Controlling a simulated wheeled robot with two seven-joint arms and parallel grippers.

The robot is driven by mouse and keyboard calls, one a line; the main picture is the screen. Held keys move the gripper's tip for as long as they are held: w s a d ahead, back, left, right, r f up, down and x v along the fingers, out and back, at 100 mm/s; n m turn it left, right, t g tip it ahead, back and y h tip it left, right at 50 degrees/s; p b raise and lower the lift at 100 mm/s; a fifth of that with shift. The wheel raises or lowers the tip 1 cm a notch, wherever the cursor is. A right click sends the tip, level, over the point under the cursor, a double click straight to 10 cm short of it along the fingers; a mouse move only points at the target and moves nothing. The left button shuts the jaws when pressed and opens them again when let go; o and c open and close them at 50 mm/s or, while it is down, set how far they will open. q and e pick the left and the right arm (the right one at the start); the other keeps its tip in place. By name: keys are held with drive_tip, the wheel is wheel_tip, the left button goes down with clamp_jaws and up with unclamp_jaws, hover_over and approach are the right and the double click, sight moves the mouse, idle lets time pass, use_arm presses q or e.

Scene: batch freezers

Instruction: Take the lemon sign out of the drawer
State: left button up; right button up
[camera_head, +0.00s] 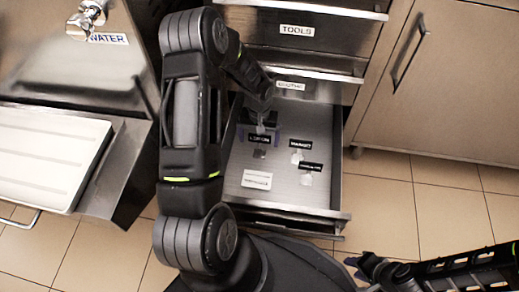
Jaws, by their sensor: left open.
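The drawer (337,160) stands open below the tools drawer, with several small signs lying in it. The lemon sign (259,139) seems to be the one with a black label at the upper left inside; its lettering is too small to be sure. My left gripper (260,131) reaches down into the drawer with its blue-edged fingers open, one on each side of that label. I cannot tell whether they touch it. My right gripper (364,267) is low at the right, outside the drawer; its finger opening is unclear.
Two other black-labelled signs (300,145) (311,167) and a white card (257,180) lie close by in the drawer. The closed tools drawer (340,36) is above. A steel counter with a white tray (50,150) stands left, a cabinet (450,90) right. Tiled floor is clear at right.

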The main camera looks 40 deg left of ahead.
sight(260, 142)
use_arm(q)
wheel_tip(260, 142, down, 4)
drive_tip(key=b, duration=0.2)
drive_tip(key=shift+w+f+b, duration=0.1)
drive_tip(key=shift+f+b, duration=0.1)
drive_tip(key=shift+b, duration=0.1)
drive_tip(key=shift+f, duration=0.45)
drive_tip(key=shift+r, duration=0.1)
drive_tip(key=shift+c, duration=0.2)
drive_tip(key=c, duration=1.5)
drive_tip(key=shift+r, duration=0.1)
